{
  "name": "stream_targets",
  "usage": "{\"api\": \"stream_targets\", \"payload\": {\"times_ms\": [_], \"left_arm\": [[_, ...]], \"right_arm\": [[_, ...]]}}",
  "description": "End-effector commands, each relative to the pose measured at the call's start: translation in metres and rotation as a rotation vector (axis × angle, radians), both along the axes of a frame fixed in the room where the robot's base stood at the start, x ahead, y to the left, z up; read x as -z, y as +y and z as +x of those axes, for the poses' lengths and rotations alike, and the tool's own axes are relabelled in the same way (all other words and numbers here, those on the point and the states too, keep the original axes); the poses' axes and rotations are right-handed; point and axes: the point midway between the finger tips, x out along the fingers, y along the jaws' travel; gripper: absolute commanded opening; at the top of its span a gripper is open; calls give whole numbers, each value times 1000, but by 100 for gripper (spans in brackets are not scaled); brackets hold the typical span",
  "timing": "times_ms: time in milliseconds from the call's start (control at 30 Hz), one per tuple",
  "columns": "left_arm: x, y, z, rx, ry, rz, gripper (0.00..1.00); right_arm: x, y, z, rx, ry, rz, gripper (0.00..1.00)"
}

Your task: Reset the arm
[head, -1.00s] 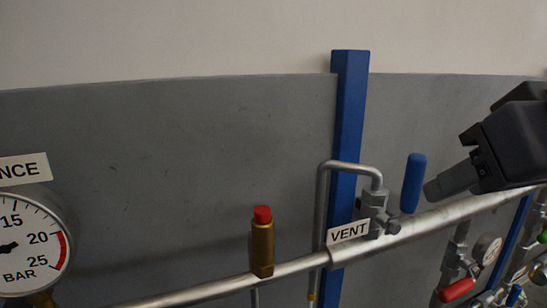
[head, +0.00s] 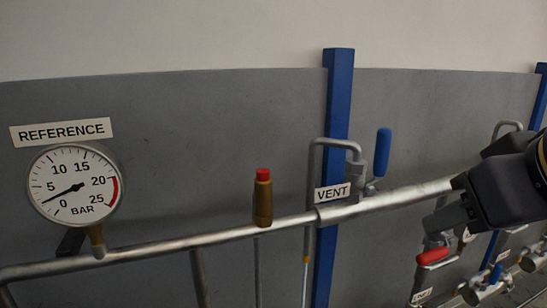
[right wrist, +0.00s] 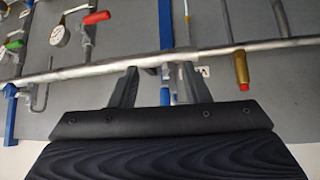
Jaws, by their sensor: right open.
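My right gripper (head: 445,222) comes in from the right edge of the head view, in front of the long metal pipe. In the right wrist view its two fingers (right wrist: 160,88) stand apart with nothing held between them, and the pipe runs across behind them. The vent valve with its upright blue handle (head: 383,152) is to the left of the gripper in the head view, apart from it. The VENT label (head: 332,193) is below that valve. My left gripper is in neither view.
A REFERENCE gauge (head: 75,185) is at left, and a brass fitting with a red cap (head: 263,197) stands near the middle. A red-handled valve (head: 433,256) is below my right gripper. Blue posts (head: 335,110) rise behind.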

Motion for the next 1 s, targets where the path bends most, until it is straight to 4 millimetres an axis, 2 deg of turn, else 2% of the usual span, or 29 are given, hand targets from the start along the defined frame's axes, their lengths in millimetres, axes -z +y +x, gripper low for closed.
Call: {"api": "stream_targets", "payload": {"times_ms": [167,267,367,467,500,600,700,833,1000], "left_arm": [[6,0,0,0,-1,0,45],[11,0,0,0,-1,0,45],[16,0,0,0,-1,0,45],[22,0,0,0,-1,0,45],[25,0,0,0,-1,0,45],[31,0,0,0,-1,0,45],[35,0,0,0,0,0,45],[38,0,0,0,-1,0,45],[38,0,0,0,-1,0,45]], "right_arm": [[47,-5,5,10,41,2,43],[83,-9,8,18,73,17,43],[129,-15,8,30,112,46,43],[190,-21,2,51,160,101,43],[218,-23,-3,61,182,134,43],[284,-23,-18,91,228,224,43],[334,-18,-33,117,260,305,43],[371,-9,-48,140,282,373,43],[383,-6,-53,150,290,398,43]]}}
